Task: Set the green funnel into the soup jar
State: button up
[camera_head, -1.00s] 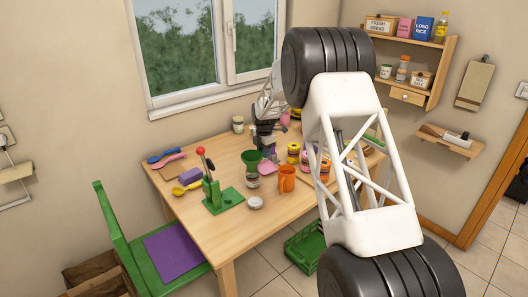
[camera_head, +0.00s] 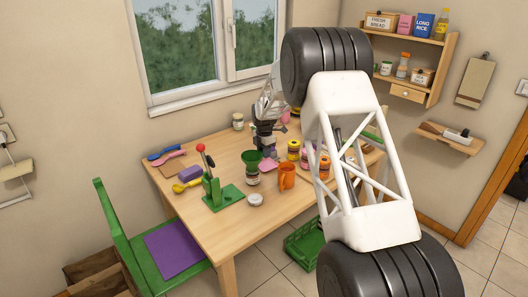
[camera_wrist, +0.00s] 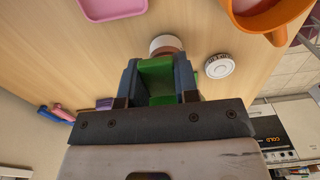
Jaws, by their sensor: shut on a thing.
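The green funnel (camera_head: 251,157) is upright with its wide mouth up, right over the soup jar (camera_head: 253,176) in the head view. I cannot tell whether its stem is inside the jar's mouth. My gripper (camera_head: 266,153) is at the funnel's right side. In the wrist view my gripper (camera_wrist: 160,84) is shut on the green funnel (camera_wrist: 157,72), which fills the space between the fingers. A pale round rim with brown below it, likely the soup jar (camera_wrist: 166,42), shows just beyond the funnel and is partly hidden by it.
An orange mug (camera_head: 287,177) stands close to the jar's right, with a pink tray (camera_head: 269,164) behind. A white round lid (camera_head: 255,198) lies in front. A green press with a red-knobbed lever (camera_head: 212,188) stands at left.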

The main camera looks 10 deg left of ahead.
jog(key=shift+f, duration=0.95)
dwell(0.3)
jog(key=o, duration=1)
jog(key=shift+r, duration=2.45)
jog(key=shift+r, duration=0.15)
jog(key=shift+r, duration=3.75)
